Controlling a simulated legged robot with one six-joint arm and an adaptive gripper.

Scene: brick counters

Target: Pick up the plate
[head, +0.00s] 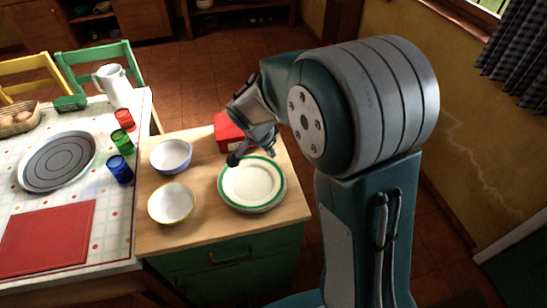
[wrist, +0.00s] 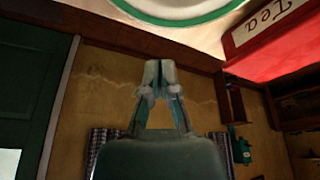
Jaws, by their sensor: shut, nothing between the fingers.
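The plate (head: 252,184) is white with a green rim and lies on the wooden counter top, seemingly stacked on another dish. In the wrist view the plate's green-rimmed edge (wrist: 185,20) shows at the top, beyond my fingertips. My gripper (wrist: 158,66) is shut and empty, with its fingertips together. In the head view my gripper (head: 252,156) is above the back edge of the plate, and the arm covers part of it. I cannot tell whether the fingers touch the plate.
A red tea tin (head: 228,130) stands behind the plate, close to my gripper. A blue-rimmed bowl (head: 170,155) and a yellow-rimmed bowl (head: 172,203) stand left of the plate. Coloured glasses (head: 119,169) stand on the tiled table further left. Bare wood (head: 215,228) shows in front.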

